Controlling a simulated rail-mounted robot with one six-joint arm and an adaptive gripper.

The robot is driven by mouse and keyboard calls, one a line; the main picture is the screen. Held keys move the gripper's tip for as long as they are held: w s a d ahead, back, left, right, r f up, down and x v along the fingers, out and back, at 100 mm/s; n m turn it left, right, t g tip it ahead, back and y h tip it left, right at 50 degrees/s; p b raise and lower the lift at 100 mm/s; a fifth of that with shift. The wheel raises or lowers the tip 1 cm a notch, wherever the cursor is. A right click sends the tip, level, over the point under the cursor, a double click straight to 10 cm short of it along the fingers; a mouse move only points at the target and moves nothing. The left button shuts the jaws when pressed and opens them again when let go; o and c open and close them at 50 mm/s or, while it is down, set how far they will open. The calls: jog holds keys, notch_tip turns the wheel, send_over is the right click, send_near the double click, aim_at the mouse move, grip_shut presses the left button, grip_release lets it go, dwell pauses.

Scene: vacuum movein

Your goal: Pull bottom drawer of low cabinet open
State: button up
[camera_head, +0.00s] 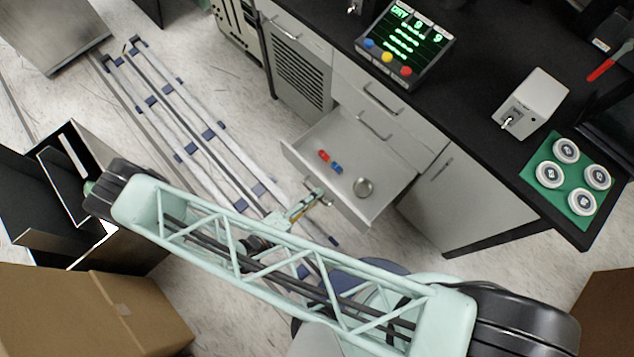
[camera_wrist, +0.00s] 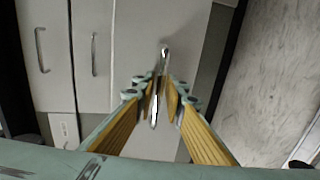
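The low cabinet (camera_head: 425,131) has its bottom drawer (camera_head: 385,165) pulled out well over the floor in the head view. A red and blue capsule-like item (camera_head: 330,162) and a round metal tin (camera_head: 363,187) lie inside the drawer. My gripper (camera_head: 320,195) is at the middle of the drawer's front. In the wrist view, the fingers of my gripper (camera_wrist: 162,98) close in on both sides of the metal bar handle (camera_wrist: 164,55) of the drawer front (camera_wrist: 135,45). The handle's lower part is partly covered by the fingertips.
Closed drawers with bar handles (camera_head: 382,99) sit above the open one. A control box (camera_head: 404,45), a white box (camera_head: 535,103) and a green mat (camera_head: 553,198) with round discs are on the black counter. Rails (camera_head: 190,130) run along the floor. A cardboard box (camera_head: 85,310) stands at lower left.

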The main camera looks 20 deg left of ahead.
jog(key=shift+s, duration=0.1)
dwell(0.3)
jog(key=v, duration=1.1)
jog(key=shift+s+a, duration=0.2)
jog(key=shift+s, duration=0.15)
jog(key=shift+r, duration=0.1)
jog(key=shift+r, duration=0.1)
dwell(0.6)
